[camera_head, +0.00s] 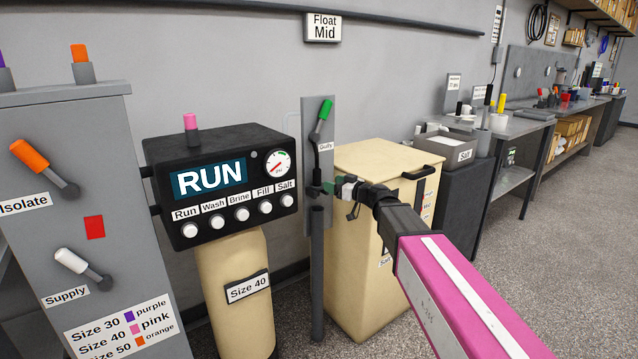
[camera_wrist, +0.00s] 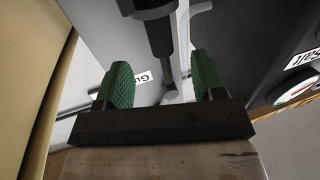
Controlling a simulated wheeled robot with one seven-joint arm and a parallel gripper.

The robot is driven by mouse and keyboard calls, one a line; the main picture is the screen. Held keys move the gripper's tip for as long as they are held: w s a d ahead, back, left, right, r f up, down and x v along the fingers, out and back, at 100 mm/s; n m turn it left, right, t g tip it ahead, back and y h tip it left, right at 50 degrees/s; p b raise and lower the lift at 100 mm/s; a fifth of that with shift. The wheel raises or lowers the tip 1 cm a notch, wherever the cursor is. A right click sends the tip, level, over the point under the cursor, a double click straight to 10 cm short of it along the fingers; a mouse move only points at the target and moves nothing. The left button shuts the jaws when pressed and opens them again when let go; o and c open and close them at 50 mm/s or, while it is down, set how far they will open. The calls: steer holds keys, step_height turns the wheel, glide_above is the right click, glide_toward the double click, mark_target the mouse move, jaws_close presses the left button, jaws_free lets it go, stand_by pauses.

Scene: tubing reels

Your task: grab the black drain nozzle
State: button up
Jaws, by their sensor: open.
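The black drain nozzle (camera_head: 314,189) appears as a small dark fitting low on a grey wall plate, just above an upright dark pipe (camera_head: 317,270). My gripper (camera_head: 338,192) is beside its right side in the head view, green-padded fingers apart. In the wrist view, a dark cylindrical part (camera_wrist: 156,28), seemingly the nozzle or the pipe, lies beyond and between the spread fingers (camera_wrist: 158,85). Nothing is gripped. Whether a finger touches the nozzle cannot be told.
A green-handled lever (camera_head: 322,118) sits above on the plate, with a "Gully" label. The black RUN control box (camera_head: 222,185) stands close on the left, over a beige cylinder. A beige cabinet (camera_head: 365,290) stands close behind my arm. Open floor lies at right.

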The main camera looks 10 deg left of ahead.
mark_target(320, 179)
steer(key=x, duration=0.6)
steer(key=shift+w+a, duration=0.25)
steer(key=shift+s, duration=0.1)
steer(key=c, duration=1)
